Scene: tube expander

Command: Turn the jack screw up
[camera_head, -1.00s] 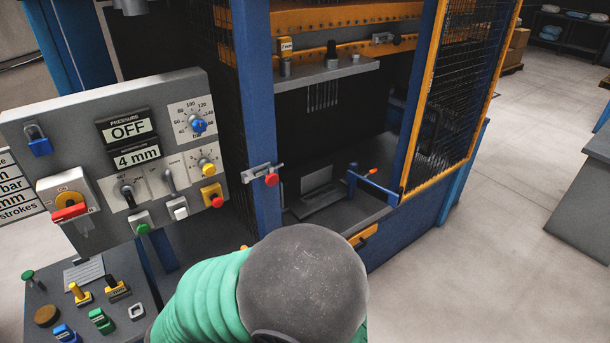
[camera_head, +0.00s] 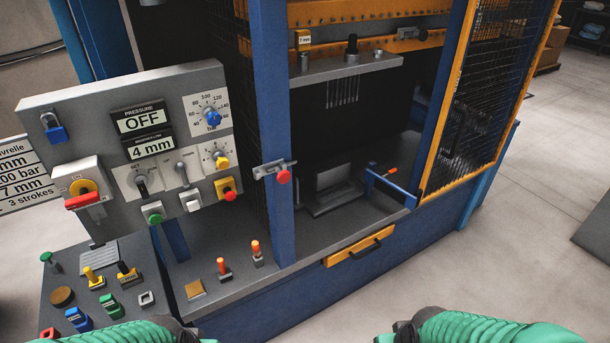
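The machine (camera_head: 277,120) has an open front bay between blue posts. Inside it, low on the right, is a blue bracket (camera_head: 390,187) with an orange-tipped handle (camera_head: 392,171); I cannot tell whether this is the jack screw. A grey block with a pale face (camera_head: 333,180) sits on the bay floor left of it. An upper shelf (camera_head: 350,68) carries small fittings, with thin rods hanging below. My green-sleeved arms show along the bottom edge, left and right, apart from the machine. Neither gripper's fingers are visible.
A grey control panel (camera_head: 75,126) at left reads pressure OFF and 4 mm. Below it is a console (camera_head: 60,283) with coloured knobs.

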